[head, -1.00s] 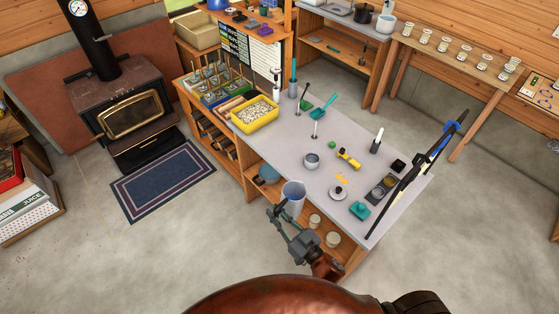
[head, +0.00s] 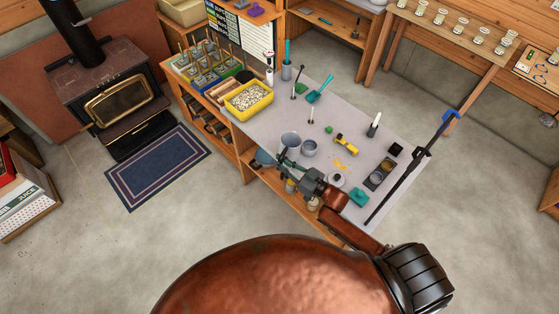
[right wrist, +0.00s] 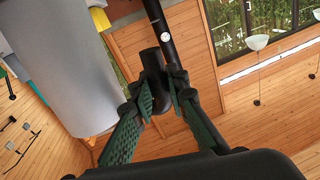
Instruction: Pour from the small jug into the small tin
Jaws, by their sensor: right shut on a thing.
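The small jug (head: 290,139) is a grey cup-shaped vessel. It is close beside the small tin (head: 309,149), on its left, near the bench's front edge. The jug looks about upright, and its contents cannot be made out. My right gripper (head: 283,157) is shut on the jug's dark handle (right wrist: 151,66). In the right wrist view the jug's smooth grey wall (right wrist: 65,60) fills the upper left, and the gripper's green pads (right wrist: 160,97) close around the handle. The tin is grey, open-topped and stands on the bench. My left gripper is not in view.
The grey bench top (head: 375,140) holds a yellow bin (head: 249,103) of pale pieces, a yellow toy-like item (head: 346,145), a round lid (head: 337,180) and a teal block (head: 358,197).

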